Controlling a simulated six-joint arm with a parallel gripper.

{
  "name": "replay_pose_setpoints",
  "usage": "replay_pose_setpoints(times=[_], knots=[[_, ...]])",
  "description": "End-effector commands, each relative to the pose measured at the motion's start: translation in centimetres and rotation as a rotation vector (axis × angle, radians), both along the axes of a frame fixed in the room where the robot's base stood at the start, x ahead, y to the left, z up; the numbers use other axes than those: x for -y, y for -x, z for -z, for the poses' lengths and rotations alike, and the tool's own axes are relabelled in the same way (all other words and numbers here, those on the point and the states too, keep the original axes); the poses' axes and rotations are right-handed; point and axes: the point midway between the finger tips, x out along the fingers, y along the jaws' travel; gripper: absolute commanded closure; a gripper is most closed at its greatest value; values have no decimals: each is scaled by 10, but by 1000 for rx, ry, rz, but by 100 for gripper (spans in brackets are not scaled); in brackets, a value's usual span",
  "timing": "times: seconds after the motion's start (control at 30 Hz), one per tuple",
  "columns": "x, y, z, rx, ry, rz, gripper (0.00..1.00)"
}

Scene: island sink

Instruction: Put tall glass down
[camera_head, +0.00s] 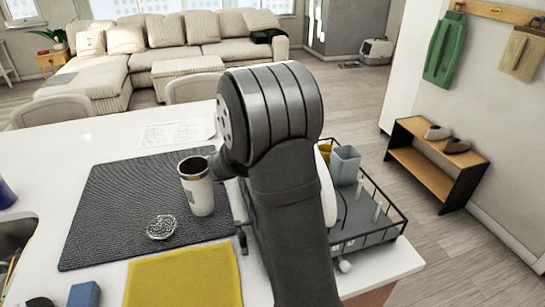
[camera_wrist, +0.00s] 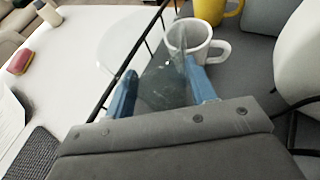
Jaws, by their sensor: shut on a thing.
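The tall glass (camera_wrist: 163,88) is clear and shows in the wrist view between the blue fingers of my gripper (camera_wrist: 160,78). My gripper is shut on it. The glass is seen over the edge of the dish rack, with a white mug (camera_wrist: 188,42) just beyond it. Whether the glass touches the rack or the mug, I cannot tell. In the head view my arm hides the gripper and the glass.
The black wire dish rack (camera_head: 402,222) holds a grey-blue cup (camera_head: 345,165) and a yellow mug (camera_wrist: 212,10). A steel-rimmed tumbler (camera_head: 200,197) and a scrubber (camera_head: 161,228) sit on the dark mat (camera_head: 105,215). A yellow cloth (camera_head: 185,278) lies in front.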

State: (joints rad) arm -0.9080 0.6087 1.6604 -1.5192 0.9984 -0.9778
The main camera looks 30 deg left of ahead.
Motion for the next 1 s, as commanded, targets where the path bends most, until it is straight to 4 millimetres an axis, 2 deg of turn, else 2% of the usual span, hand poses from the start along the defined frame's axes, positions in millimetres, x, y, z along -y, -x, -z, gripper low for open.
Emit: replay_pose_setpoints(times=[0.03,0.13,0.47,0.8,1.0], knots=[[0,0,1,0,0,0,45],[0,0,1,0,0,0,27],[0,0,-3,0,0,0,27],[-12,48,-23,0,-1,-4,27],[-16,66,-31,0,1,-1,27]])
